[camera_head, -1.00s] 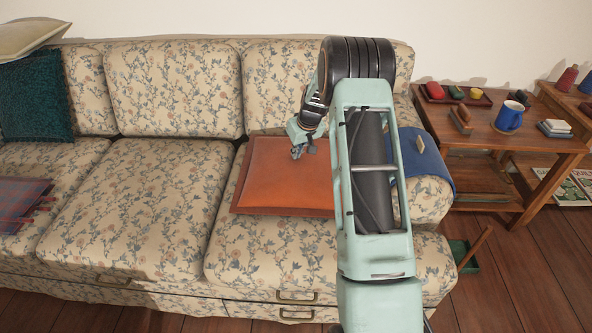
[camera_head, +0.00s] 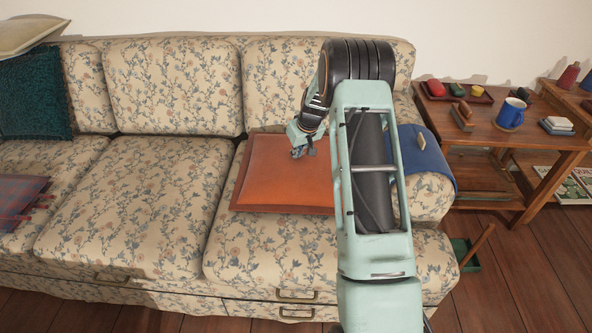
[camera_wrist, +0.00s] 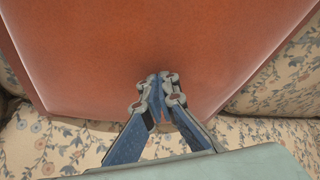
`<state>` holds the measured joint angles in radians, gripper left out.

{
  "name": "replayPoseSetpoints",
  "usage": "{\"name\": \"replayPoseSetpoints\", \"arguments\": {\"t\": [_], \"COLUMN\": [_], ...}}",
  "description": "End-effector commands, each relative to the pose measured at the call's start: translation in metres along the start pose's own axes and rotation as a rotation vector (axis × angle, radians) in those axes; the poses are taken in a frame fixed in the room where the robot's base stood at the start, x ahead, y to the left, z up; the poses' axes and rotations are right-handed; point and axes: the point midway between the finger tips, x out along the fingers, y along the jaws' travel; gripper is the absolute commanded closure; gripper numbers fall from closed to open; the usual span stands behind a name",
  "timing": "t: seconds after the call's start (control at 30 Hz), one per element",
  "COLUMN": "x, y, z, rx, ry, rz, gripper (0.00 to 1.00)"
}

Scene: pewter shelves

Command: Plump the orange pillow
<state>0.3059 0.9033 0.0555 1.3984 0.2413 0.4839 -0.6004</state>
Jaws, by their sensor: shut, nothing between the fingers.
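The orange pillow (camera_head: 283,174) lies flat on the right seat cushion of the floral sofa, its middle raised a little. My arm hides its right part in the head view. In the wrist view the pillow (camera_wrist: 160,45) fills the upper part of the picture. My gripper (camera_head: 301,152) is over the pillow's back part, towards the backrest. In the wrist view my gripper (camera_wrist: 161,82) is shut and empty, its fingertips together in front of the pillow's surface near one edge. I cannot tell whether they touch it.
A blue cloth (camera_head: 426,160) lies over the sofa's right armrest. A wooden side table (camera_head: 500,128) with a blue mug (camera_head: 510,113) stands at the right. A teal pillow (camera_head: 36,95) and a plaid cloth item (camera_head: 20,198) are at the left. The middle seat (camera_head: 135,205) is clear.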

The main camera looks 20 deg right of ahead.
Motion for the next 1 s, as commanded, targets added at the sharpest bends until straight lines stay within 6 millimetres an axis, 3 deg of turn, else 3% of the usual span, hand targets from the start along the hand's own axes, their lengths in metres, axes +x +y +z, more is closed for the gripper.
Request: {"name": "replayPoseSetpoints", "arguments": {"t": [0.2,1.0], "x": [0.0098,0.0122], "y": [0.0002,0.0007], "z": [0.0041,0.0059], "rx": [0.000,0.000], "ry": [0.000,-0.001], "rz": [0.000,0.001], "gripper": [1.00,1.00]}}
